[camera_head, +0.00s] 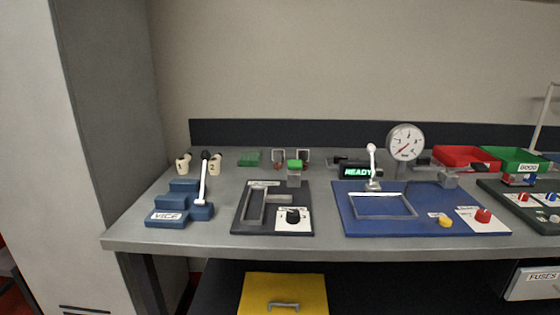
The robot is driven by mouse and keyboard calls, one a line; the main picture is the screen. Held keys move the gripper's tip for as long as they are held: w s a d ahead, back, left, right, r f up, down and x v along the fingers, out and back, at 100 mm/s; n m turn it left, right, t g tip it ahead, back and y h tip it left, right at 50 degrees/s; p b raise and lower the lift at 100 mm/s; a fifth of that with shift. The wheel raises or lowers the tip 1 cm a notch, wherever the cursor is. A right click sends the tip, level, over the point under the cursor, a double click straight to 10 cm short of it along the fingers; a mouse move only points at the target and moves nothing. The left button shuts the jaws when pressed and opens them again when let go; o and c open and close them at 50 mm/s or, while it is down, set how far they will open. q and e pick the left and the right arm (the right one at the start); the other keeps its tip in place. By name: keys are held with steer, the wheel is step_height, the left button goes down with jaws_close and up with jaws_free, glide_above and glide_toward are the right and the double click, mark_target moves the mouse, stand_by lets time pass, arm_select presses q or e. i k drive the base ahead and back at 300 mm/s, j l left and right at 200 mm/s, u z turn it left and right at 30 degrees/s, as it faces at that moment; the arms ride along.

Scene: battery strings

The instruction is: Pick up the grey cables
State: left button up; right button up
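I cannot clearly make out any grey cables in the head view. Neither of my grippers is in view.
The bench holds a blue vice (180,201), two numbered cups (183,165), a dark fixture (246,228), a blue panel (370,226), a dial gauge (405,142), a READY display (358,172), a red bin (463,156) and a green bin (512,160). A yellow drawer (255,293) is below.

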mark_target(278, 162)
steer(key=j+z, duration=0.35)
steer(key=k+j+z, duration=0.15)
steer(key=j+z, duration=0.2)
steer(key=j, duration=0.2)
steer(key=k+j+z, duration=0.15)
steer(key=j+z, duration=0.2)
steer(key=j, duration=0.1)
